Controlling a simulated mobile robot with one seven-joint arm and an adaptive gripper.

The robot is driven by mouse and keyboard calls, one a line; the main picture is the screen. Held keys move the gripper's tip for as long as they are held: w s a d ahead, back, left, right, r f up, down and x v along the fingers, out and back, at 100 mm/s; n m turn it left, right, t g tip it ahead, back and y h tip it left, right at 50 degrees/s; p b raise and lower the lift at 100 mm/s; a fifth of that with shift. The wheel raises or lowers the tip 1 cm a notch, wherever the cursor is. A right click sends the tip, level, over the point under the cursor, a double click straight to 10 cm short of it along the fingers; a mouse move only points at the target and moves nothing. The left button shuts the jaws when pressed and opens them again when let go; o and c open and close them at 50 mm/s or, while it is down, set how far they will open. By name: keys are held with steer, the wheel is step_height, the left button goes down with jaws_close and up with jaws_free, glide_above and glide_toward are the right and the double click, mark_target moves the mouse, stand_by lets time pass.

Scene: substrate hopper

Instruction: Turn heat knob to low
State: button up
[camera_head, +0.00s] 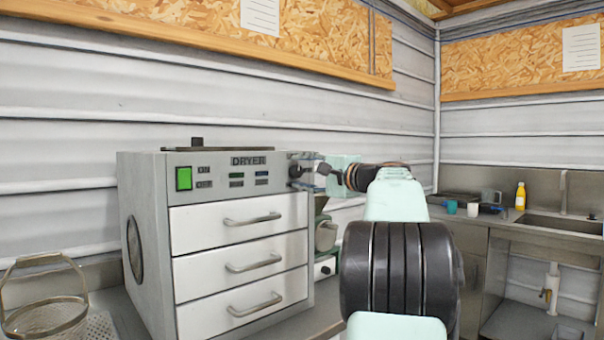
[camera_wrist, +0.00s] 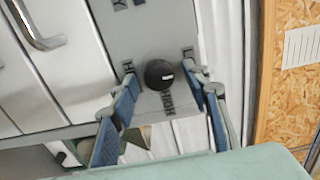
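A small pale mark shows on the knob's face. My gripper (camera_wrist: 163,84) is open, with one blue-padded finger on each side of the knob and visible gaps between pads and knob. In the head view my gripper (camera_head: 316,172) is at the right end of the control strip, largely hiding the knob.
A green-lit switch (camera_head: 184,178) is at the strip's left. Drawer handles (camera_head: 253,220) stick out below. A wire basket (camera_head: 45,318) stands at the lower left. A sink counter (camera_head: 470,215) with cups and a yellow bottle (camera_head: 520,196) is at the right.

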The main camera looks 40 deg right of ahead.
steer(key=s, duration=1.2)
steer(key=shift+d, duration=0.45)
